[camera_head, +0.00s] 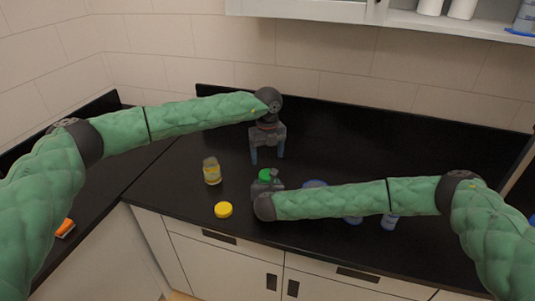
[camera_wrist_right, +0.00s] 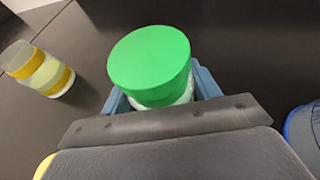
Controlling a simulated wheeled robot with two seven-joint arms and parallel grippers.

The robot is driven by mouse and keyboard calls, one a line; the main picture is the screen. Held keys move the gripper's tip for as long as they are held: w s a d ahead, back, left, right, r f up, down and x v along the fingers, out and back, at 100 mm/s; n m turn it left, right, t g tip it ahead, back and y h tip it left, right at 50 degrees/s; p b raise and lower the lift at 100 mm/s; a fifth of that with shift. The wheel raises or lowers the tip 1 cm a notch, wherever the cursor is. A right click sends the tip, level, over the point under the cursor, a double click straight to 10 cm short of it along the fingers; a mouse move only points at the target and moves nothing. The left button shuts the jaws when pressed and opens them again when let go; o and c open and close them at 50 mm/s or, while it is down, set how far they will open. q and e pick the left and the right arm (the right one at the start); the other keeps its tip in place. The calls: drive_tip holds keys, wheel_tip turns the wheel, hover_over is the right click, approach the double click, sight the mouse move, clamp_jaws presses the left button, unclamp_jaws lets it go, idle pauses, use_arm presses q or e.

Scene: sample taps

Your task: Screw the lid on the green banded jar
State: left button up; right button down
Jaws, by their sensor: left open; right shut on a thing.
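The green lid (camera_head: 267,174) sits on top of the green banded jar, seen close up in the right wrist view (camera_wrist_right: 150,64). I cannot tell how tightly it is seated. A pale strip of the jar (camera_wrist_right: 180,97) shows below the lid; its band is hidden. My right gripper (camera_wrist_right: 160,95) is shut around the jar, with a blue finger on each side, and the jar stands upright on the counter. My left gripper (camera_head: 267,158) is open and empty, pointing down just above and behind the green lid.
A yellow banded jar (camera_head: 211,171) stands to the left, with a yellow lid (camera_head: 223,209) lying near the counter's front edge. Blue things (camera_head: 315,184) (camera_head: 389,223) lie behind and below my right forearm, partly hidden. The black counter (camera_head: 340,140) is clear at the back.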

sight(268, 171)
use_arm(q)
drive_tip(key=shift+n, duration=0.3)
drive_tip(key=shift+f, duration=0.1)
drive_tip(key=shift+f, duration=3.9)
drive_tip(key=c, duration=1)
drive_tip(key=m, duration=1.3)
